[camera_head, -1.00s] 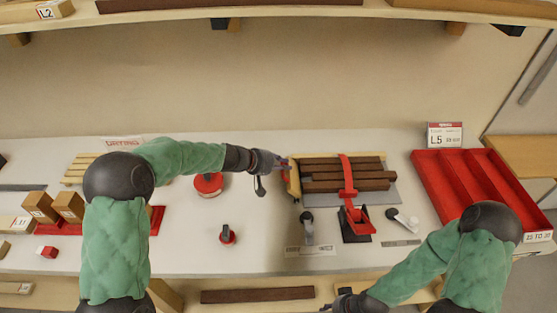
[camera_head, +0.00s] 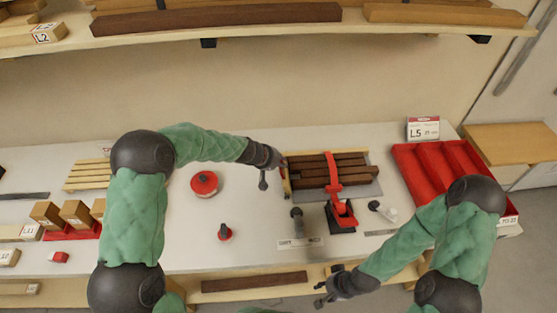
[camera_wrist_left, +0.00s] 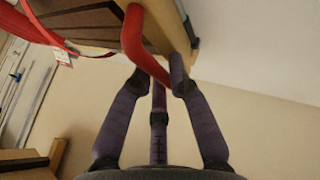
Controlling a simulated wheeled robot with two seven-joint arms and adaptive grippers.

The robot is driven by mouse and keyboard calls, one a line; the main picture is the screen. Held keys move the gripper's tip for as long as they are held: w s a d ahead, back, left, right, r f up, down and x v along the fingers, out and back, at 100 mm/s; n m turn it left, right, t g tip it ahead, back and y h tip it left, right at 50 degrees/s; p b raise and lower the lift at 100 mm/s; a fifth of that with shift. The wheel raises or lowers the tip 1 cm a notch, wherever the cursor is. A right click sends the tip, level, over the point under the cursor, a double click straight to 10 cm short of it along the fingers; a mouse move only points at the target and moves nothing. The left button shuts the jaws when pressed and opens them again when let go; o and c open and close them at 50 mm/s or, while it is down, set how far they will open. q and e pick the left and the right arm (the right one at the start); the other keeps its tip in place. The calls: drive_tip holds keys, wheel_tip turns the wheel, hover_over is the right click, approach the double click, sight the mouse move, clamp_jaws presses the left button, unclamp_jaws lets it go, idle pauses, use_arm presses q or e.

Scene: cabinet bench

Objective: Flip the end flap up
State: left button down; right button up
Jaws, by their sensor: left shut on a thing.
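The wooden fixture (camera_head: 375,158) on the bench holds dark brown strips (camera_head: 330,170). At its left end stands the narrow pale wood end flap (camera_head: 287,187), largely beside my gripper. My left gripper (camera_head: 282,166) is at the top of this end, shut on the flap's red handle. In the left wrist view the curved red handle (camera_wrist_left: 150,62) passes between the fingertips, beside the pale wood edge (camera_wrist_left: 185,35). The exact contact is partly hidden. My right gripper (camera_head: 322,292) is low, in front of the bench edge, with its fingers apart and empty.
A red toggle clamp (camera_head: 334,178) crosses the strips. A red tray (camera_head: 405,175) lies right, and a red round item (camera_head: 204,183) lies left. A shelf (camera_head: 215,30) runs above the bench.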

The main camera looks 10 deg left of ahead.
sight(289, 177)
use_arm(q)
drive_tip(key=shift+s+d+f, duration=0.15)
drive_tip(key=shift+d, duration=0.2)
drive_tip(key=shift+s+d+f, duration=0.15)
drive_tip(key=shift+d, duration=0.2)
drive_tip(key=shift+w+d+f, duration=0.15)
drive_tip(key=shift+w+d, duration=0.05)
drive_tip(key=shift+d, duration=0.65)
drive_tip(key=c, duration=1.2)
unclamp_jaws()
drive_tip(key=shift+d, duration=0.1)
drive_tip(key=shift+o, duration=0.2)
drive_tip(key=shift+w+f, duration=0.1)
drive_tip(key=shift+w, duration=0.15)
drive_tip(key=shift+a+r, duration=0.2)
drive_tip(key=shift+r, duration=0.3)
drive_tip(key=v, duration=1.1)
